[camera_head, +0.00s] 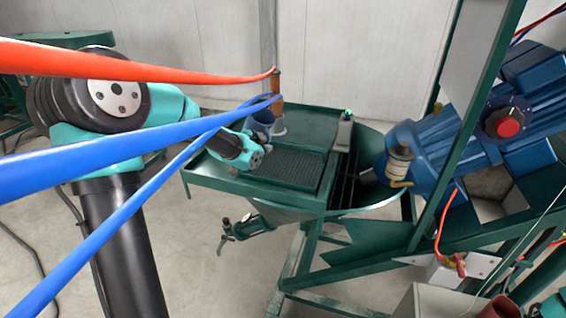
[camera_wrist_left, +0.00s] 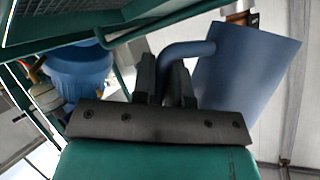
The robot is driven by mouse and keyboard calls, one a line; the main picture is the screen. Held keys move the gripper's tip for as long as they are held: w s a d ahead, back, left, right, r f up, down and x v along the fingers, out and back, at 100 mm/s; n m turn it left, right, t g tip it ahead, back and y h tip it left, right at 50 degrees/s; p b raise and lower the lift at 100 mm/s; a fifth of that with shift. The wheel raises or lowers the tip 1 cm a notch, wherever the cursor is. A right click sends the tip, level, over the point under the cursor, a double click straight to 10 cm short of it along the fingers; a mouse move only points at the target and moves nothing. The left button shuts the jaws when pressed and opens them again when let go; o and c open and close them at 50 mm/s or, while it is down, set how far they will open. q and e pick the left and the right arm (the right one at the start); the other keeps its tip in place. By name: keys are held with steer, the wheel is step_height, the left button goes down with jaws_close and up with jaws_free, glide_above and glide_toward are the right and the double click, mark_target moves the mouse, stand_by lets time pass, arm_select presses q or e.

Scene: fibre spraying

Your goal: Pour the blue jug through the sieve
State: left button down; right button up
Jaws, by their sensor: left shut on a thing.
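The blue jug (camera_head: 263,119) is at the back left of the green machine's hopper, near the tray edge. My left gripper (camera_head: 260,143) is just in front of it and partly hides it. In the left wrist view, the left gripper (camera_wrist_left: 166,82) is shut on the bent handle of the blue jug (camera_wrist_left: 247,72), with the jug's body to the right of the fingers. The sieve seems to be the dark grid (camera_head: 285,168) in the green top, to the right of the gripper. The jug's contents are hidden. My right gripper is not in view.
A brown upright cylinder (camera_head: 277,88) stands right behind the jug. A small grey-green object (camera_head: 344,132) stands on the hopper's divider. A blue motor unit (camera_head: 430,150) and a slanted green post (camera_head: 462,130) are to the right. Orange and blue hoses cross the left foreground.

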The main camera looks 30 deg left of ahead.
arm_select(q)
steer(key=shift+a+n+h, duration=0.3)
steer(key=shift+n+h, duration=0.3)
steer(key=shift+a+r+n+h, duration=0.3)
steer(key=shift+r+n+h, duration=0.3)
steer(key=shift+r, duration=0.3)
steer(key=shift+a+r+n+h, duration=0.15)
steer(key=shift+a+n+h, duration=0.1)
steer(key=shift+n+h, duration=0.25)
stand_by(0.4)
